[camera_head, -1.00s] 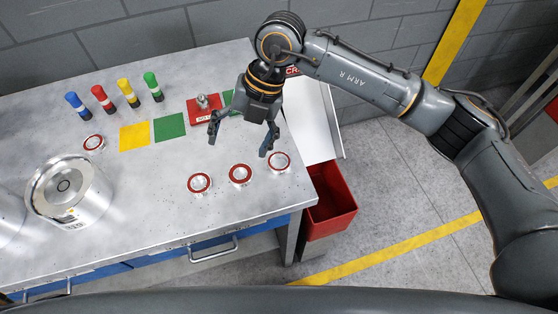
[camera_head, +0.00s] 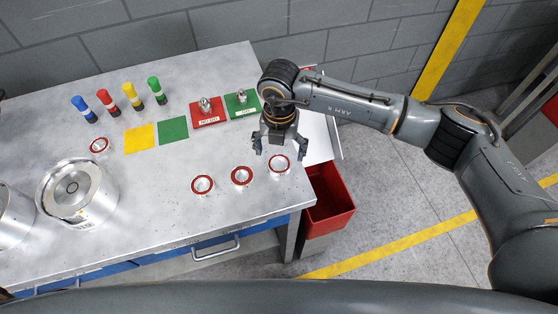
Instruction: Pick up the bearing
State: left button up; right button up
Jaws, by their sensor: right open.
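Three red-rimmed bearings lie in a row near the front right of the metal table (camera_head: 150,215): a left one (camera_head: 202,184), a middle one (camera_head: 242,175) and a right one (camera_head: 279,164). Another bearing (camera_head: 99,145) lies at the left, below the coloured cylinders. My right gripper (camera_head: 278,153) is open and points down over the right bearing, with its fingertips just behind and around it in the picture. I cannot tell how high it is above the bearing. My left gripper is not in view.
Large metal cylinders (camera_head: 77,192) stand at the left. Blue, red, yellow and green cylinders (camera_head: 130,97) stand at the back. A yellow square (camera_head: 139,138), green square (camera_head: 173,130), red plate (camera_head: 208,113) and green plate (camera_head: 242,104) lie mid-table. A red bin (camera_head: 331,198) is off the right edge.

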aim_at(279, 166)
jog(key=shift+s+f+p, duration=0.15)
jog(key=shift+f+p, duration=0.45)
jog(key=shift+f, duration=1.3)
jog(key=c, duration=1.3)
jog(key=shift+c, duration=0.4)
jog(key=shift+r, duration=0.15)
